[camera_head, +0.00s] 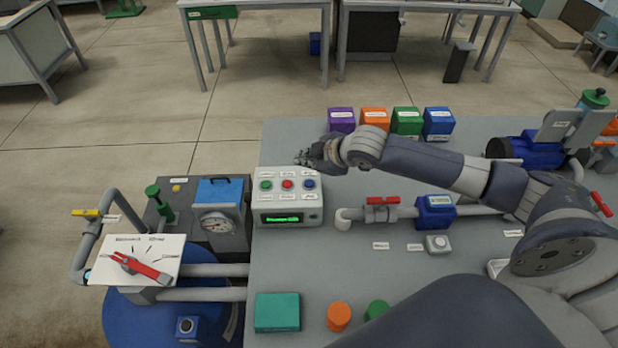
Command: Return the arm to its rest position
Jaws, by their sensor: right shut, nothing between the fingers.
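My right arm comes in from the right and reaches left across the grey skid table. My right gripper (304,157) is shut and empty, above the back right edge of the control box (288,208). The box has green, red and blue buttons on top and a lit green display on its front. From this angle I cannot tell whether the gripper touches the box; it appears to be over or just behind it. My left gripper is not in view.
Purple (341,120), orange (374,119), green (406,121) and blue (438,123) boxes stand behind my forearm. A pipe with a red-handled valve (382,211) and a blue meter (435,213) lie below it. A gauge (216,222) and dial plate (138,262) are at left.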

